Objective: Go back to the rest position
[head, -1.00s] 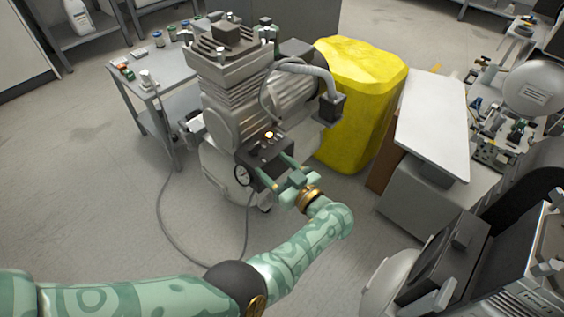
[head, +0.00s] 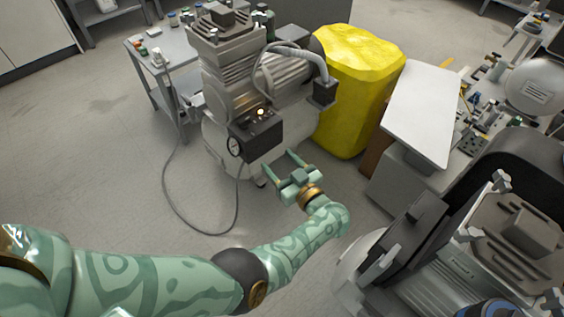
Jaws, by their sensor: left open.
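My left gripper (head: 285,167) is open and empty in the head view. Its two green fingers point up toward the compressor (head: 238,95), with a gap between them and its control box. The compressor is grey, with a black control box (head: 258,135), a round gauge (head: 235,146) and a small lit light on top of the box. My green left arm comes in from the lower left. My right gripper is not in the view.
A yellow bin (head: 358,90) stands behind and right of the compressor. A white-topped bench (head: 418,112) is to its right. Another compressor (head: 470,265) is close at the lower right. A grey cart (head: 170,75) stands left. A cable (head: 172,200) loops on the floor, which is clear at left.

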